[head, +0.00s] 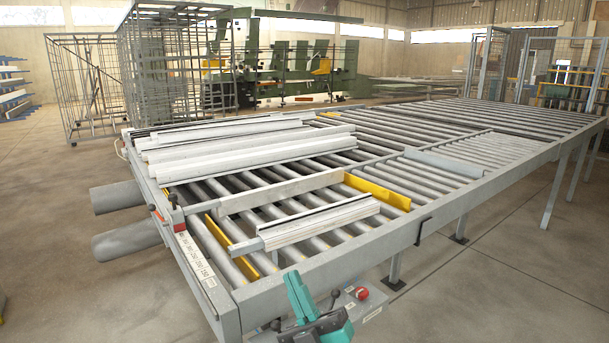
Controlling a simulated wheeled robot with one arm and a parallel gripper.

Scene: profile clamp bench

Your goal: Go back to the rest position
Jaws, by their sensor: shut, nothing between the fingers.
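No fingertips of my gripper can be made out in the head view. A teal and black part (301,294) shows at the bottom edge, in front of the roller bench (405,234). I cannot tell whether it belongs to my arm. Several long pale profiles (245,150) lie side by side on the far left of the rollers. Another pale profile (318,221) lies across the near rollers, with a pale flat bar (280,190) behind it.
Yellow strips (378,191) sit between the rollers. A control box with a red button (361,293) is at the bench's near end. Two grey pipes (125,240) stick out at the left. Wire cages (165,75) stand behind. The floor at the right (510,270) is clear.

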